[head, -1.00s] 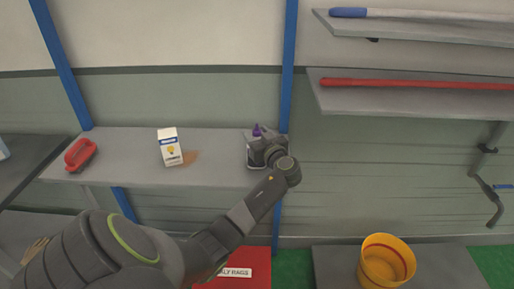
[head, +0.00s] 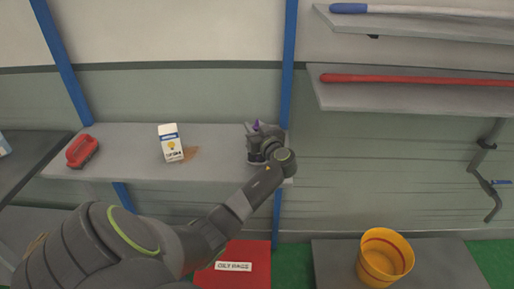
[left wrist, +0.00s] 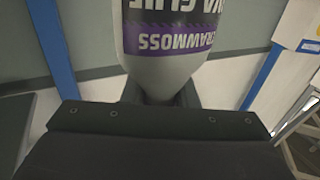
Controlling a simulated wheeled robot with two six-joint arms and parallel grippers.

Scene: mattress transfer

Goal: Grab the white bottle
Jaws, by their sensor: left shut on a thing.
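The white bottle (left wrist: 165,62) fills the top middle of the left wrist view, upside down there, with a purple band and printed lettering. In the head view only its purple top (head: 257,126) shows clearly, at the right end of the grey shelf (head: 118,142). My left gripper (head: 260,147) is shut on the bottle; the fingers press its sides in the left wrist view (left wrist: 160,95). The gripper hides most of the bottle in the head view, so I cannot tell whether its base touches the shelf. My right gripper is not in view.
A blue post (head: 287,60) rises just behind the gripper. A red bin (head: 238,275) is below, and a yellow bucket (head: 384,259) is at lower right.

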